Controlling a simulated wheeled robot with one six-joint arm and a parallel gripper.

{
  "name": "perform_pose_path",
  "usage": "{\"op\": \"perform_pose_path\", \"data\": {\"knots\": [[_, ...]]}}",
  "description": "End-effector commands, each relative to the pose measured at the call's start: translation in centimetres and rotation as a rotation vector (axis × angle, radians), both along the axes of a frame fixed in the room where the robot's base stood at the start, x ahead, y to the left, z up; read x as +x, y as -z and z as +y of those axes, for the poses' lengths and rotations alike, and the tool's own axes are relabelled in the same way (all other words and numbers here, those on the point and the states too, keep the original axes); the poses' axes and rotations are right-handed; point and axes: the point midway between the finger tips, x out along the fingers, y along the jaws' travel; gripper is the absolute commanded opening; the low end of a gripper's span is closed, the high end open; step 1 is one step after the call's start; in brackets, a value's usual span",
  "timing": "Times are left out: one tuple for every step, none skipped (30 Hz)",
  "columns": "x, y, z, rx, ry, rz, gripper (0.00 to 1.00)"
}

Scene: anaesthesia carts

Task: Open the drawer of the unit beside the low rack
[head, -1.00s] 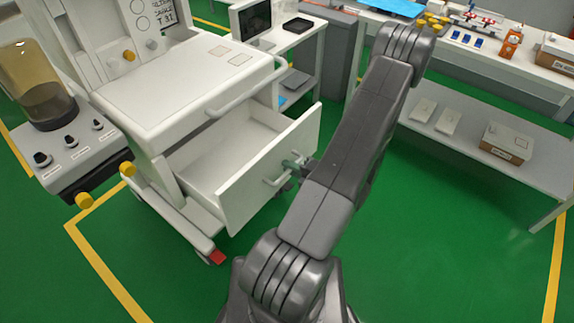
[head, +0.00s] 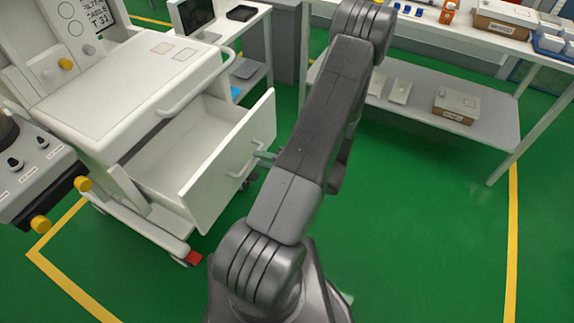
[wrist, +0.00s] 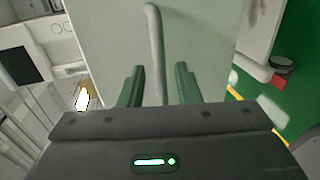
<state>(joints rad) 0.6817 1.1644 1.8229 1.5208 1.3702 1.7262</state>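The white drawer (head: 232,162) of the white cart unit (head: 130,85) stands pulled well out, and its inside looks empty. Its bar handle (head: 240,165) is on the front panel; it also shows in the wrist view (wrist: 155,45). My gripper (head: 264,155) is at the drawer front, partly hidden by my arm. In the wrist view, its two green fingers (wrist: 159,86) are apart, with the handle bar between them in the picture and a gap on each side. I cannot tell how deep the bar lies between the fingers.
A long bench with a lower shelf (head: 420,100) stands at the right, with a brown-and-white box (head: 456,105) on the shelf. A small desk with a monitor (head: 192,14) is behind the cart. A grey unit with yellow knobs (head: 40,170) is at the left. Green floor is clear at right.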

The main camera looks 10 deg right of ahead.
Motion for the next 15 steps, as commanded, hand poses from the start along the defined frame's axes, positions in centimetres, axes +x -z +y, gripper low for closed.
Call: {"op": "perform_pose_path", "data": {"knots": [[-0.6,-0.3,-0.9,-0.001,0.006,-0.001,0.3],[-0.9,-0.4,-1.4,0.0,0.006,0.0,0.3],[-1.4,-0.6,-2.0,-0.001,0.006,-0.001,0.3],[-1.7,-0.7,-2.4,-0.001,0.006,-0.001,0.3],[-2.1,-0.8,-2.9,-0.001,0.006,-0.002,0.3],[-2.6,-1.0,-3.5,-0.001,0.006,-0.002,0.3],[-2.9,-1.1,-3.9,-0.001,0.006,-0.002,0.3],[-3.3,-1.2,-4.3,-0.002,0.004,-0.002,0.3],[-3.7,-1.3,-4.9,-0.001,0.006,-0.002,0.3],[-4.0,-1.4,-5.2,-0.001,0.005,-0.002,0.3],[-4.3,-1.5,-5.6,-0.001,0.005,-0.001,0.3],[-4.6,-1.6,-6.0,0.0,0.004,-0.001,0.3],[-4.9,-1.7,-6.3,0.0,0.004,-0.001,0.3],[-5.1,-1.8,-6.6,-0.001,0.004,-0.001,0.3],[-5.3,-1.9,-6.9,-0.001,0.003,-0.001,0.3]]}}
